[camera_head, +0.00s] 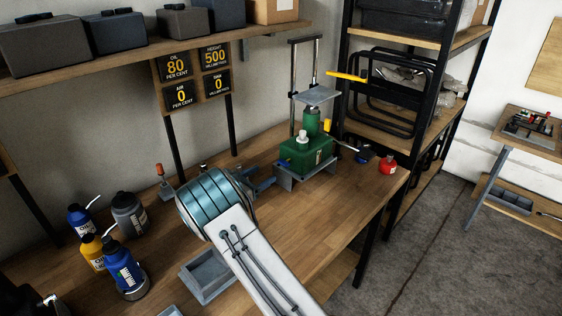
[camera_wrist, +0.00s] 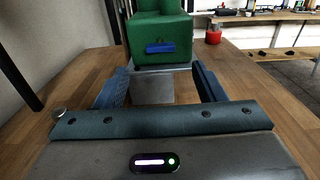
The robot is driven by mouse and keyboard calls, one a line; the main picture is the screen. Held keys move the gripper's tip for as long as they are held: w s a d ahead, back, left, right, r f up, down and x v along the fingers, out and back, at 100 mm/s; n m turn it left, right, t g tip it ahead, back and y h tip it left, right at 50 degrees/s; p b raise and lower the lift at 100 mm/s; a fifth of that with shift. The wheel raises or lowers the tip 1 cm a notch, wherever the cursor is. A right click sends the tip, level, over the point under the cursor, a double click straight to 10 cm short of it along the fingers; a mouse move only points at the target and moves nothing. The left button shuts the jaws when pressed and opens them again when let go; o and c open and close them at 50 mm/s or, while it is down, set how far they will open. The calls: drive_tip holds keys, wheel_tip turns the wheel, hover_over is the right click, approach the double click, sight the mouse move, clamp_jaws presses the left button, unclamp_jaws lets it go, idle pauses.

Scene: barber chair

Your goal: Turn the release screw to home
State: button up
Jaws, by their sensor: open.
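A green hydraulic unit (camera_head: 305,156) stands on a grey metal base at the right part of the workbench. Its green front block also shows in the wrist view (camera_wrist: 160,22). A blue bar, seemingly the release screw (camera_wrist: 160,47), lies nearly level across the block's front face. In the head view a small blue part (camera_head: 282,165) shows at the unit's left side. My gripper (camera_head: 266,175) is open just left of the unit. In the wrist view my gripper (camera_wrist: 160,83) has its two blue fingers apart, below and short of the blue bar, with nothing between them.
Several bottles (camera_head: 122,268) stand at the left of the bench. A grey tray (camera_head: 206,273) lies beside my arm. Four display panels (camera_head: 190,78) read oil 80, height 500, air 0, and ram 0.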

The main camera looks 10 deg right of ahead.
sight(282, 163)
drive_tip(key=p+x, duration=0.2)
drive_tip(key=x, duration=0.7)
drive_tip(key=shift+w+d+p, duration=0.2)
drive_tip(key=shift+d+p, duration=0.05)
drive_tip(key=shift+p, duration=0.1)
drive_tip(key=c, duration=1)
